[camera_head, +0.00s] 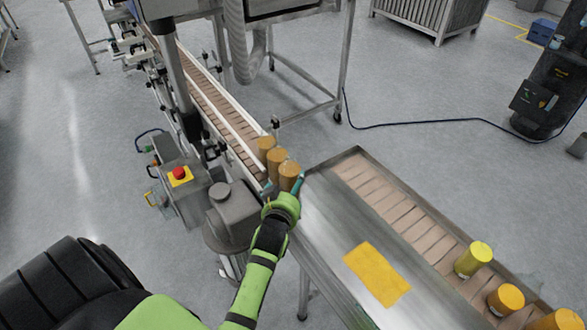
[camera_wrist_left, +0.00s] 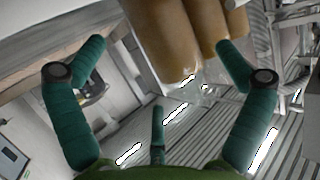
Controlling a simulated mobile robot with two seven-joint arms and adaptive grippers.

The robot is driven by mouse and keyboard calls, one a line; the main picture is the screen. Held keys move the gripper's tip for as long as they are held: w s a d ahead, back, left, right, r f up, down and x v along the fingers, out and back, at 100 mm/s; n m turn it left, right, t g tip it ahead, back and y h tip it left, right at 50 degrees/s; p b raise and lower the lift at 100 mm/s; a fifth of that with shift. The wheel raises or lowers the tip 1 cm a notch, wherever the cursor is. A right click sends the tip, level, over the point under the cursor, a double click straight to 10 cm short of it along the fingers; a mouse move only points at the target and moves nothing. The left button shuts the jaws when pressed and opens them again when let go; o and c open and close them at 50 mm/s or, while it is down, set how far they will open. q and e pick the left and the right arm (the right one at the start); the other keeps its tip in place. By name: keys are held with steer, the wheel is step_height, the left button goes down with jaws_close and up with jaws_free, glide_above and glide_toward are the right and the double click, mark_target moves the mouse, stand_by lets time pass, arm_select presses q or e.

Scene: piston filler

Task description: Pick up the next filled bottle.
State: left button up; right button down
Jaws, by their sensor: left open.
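A row of amber filled bottles stands at the near end of the conveyor (camera_head: 222,105) in the head view. The nearest bottle (camera_head: 289,174) is at my left gripper (camera_head: 285,187), with a second bottle (camera_head: 276,158) and a third bottle (camera_head: 265,144) behind it. In the left wrist view the teal fingers of the left gripper (camera_wrist_left: 162,60) are spread apart. The nearest bottle (camera_wrist_left: 165,38) shows large between and beyond them, with more amber bottles beside it. I cannot tell whether a finger touches it. My right gripper is not in view.
A metal table (camera_head: 325,215) with a raised rim stands right of the conveyor end. A yellow mat (camera_head: 377,274) lies on it, and amber bottles (camera_head: 505,299) stand at its right end. A grey machine housing (camera_head: 234,215) and a red stop button (camera_head: 179,173) stand close left of my arm.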

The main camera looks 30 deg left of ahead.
mark_target(292, 185)
arm_select(q)
steer(key=shift+w+r, duration=0.15)
steer(key=shift+w, duration=0.05)
steer(key=shift+s+r, duration=0.1)
steer(key=shift+s, duration=0.05)
steer(key=shift+f+p+x, duration=0.2)
steer(key=shift+p+x, duration=0.4)
steer(key=shift+x, duration=0.35)
steer(key=shift+f+x, duration=0.2)
steer(key=shift+x, duration=0.95)
steer(key=shift+w+f, duration=0.15)
steer(key=shift+w, duration=0.25)
steer(key=shift+c, duration=0.4)
steer(key=c, duration=1.3)
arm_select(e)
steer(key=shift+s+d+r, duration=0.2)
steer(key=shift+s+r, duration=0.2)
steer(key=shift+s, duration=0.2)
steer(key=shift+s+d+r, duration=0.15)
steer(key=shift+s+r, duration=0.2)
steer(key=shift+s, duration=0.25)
